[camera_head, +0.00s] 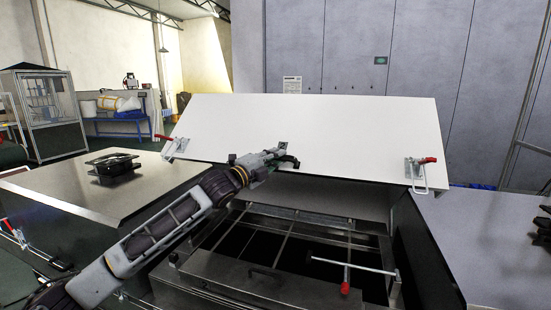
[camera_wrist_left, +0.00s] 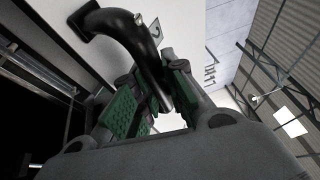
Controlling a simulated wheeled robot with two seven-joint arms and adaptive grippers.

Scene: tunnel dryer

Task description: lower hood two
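Hood two (camera_head: 330,125) is a wide white panel, raised and tilted over an open dryer bay (camera_head: 265,245). It also shows in the left wrist view (camera_wrist_left: 185,22), with a mark like a 2 near the handle. Its black handle (camera_wrist_left: 135,30) curves out from the panel. My left gripper (camera_head: 285,160) is at this handle, near the middle of the hood's lower edge. In the left wrist view its green-padded fingers (camera_wrist_left: 152,103) lie on either side of the handle and look closed on it; the contact is partly hidden. My right gripper cannot be made out.
Red-handled clamps sit at the hood's left (camera_head: 170,145) and right (camera_head: 419,165) corners. A rod with a red grip (camera_head: 345,285) crosses the bay's front. A closed steel cover (camera_head: 75,190) stands left, a grey surface (camera_head: 480,235) right. A dark object (camera_head: 541,228) is cut off at the right edge.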

